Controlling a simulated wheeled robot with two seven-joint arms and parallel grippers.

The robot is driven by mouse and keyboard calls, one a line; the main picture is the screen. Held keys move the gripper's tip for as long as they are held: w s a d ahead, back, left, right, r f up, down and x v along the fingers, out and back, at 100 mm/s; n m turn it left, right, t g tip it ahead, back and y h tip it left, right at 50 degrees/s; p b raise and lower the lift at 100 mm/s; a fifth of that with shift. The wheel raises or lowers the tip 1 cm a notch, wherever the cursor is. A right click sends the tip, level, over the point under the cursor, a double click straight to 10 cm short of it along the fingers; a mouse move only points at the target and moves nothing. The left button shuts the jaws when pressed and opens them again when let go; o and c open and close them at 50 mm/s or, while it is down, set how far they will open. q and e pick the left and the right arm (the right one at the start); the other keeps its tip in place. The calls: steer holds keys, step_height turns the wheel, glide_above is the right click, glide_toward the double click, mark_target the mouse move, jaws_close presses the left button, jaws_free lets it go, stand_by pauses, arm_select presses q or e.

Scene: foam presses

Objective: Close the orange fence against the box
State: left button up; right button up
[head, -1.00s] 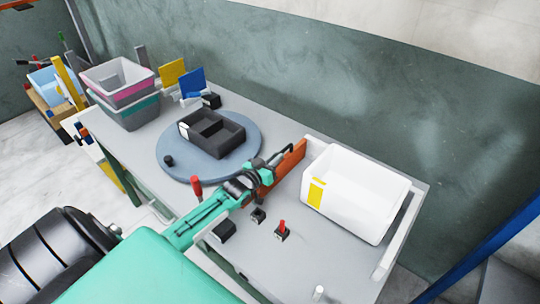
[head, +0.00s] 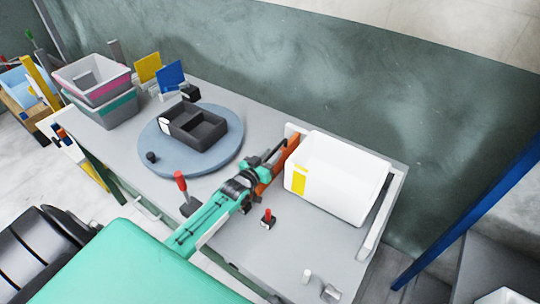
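The orange fence (head: 287,155) stands upright on the table, along the left side of the white box (head: 345,184). Fence and box look very close, but I cannot tell whether they touch. My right gripper is not in view.
A round grey turntable (head: 166,165) carries a black divided tray (head: 206,141). A red-handled lever (head: 181,182) and a small red-topped switch (head: 267,219) are near my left arm. Stacked bins (head: 103,112) stand at the far left. A white rail (head: 380,222) borders the box's right side.

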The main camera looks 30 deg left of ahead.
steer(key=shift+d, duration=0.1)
